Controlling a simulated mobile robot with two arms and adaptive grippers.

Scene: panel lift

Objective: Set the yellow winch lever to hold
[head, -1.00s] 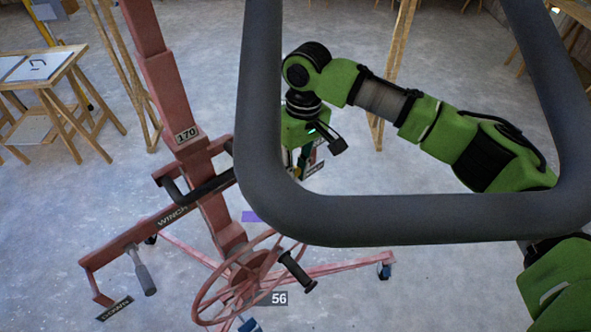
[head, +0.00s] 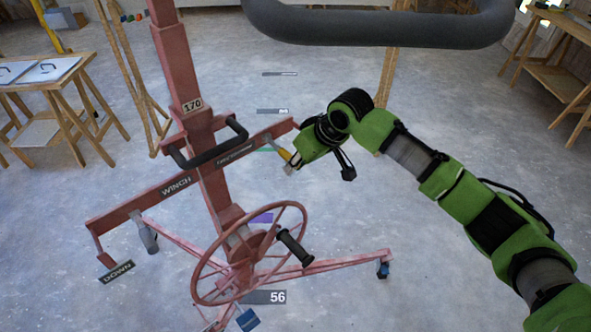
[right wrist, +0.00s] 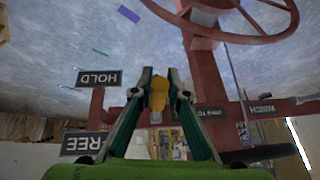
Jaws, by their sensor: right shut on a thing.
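The yellow winch lever (head: 285,156) is a small yellow grip at the right end of the red hoist's cross beam. My right gripper (head: 291,163) is at this grip in the head view. In the right wrist view the gripper (right wrist: 160,80) has its two fingers on either side of the yellow grip (right wrist: 158,95) and is shut on it. A HOLD sign (right wrist: 98,78) stands left of the fingers there, with a partly cut FREE sign (right wrist: 83,143) below it. Which sign the lever is set to I cannot tell. My left gripper is not in view.
The red hoist mast (head: 180,75) carries a dark handle bar (head: 212,150) and a red handwheel (head: 205,285) with a black knob. A DOWN sign (head: 117,271) hangs at the beam's left end. A grey frame (head: 380,32) crosses the top.

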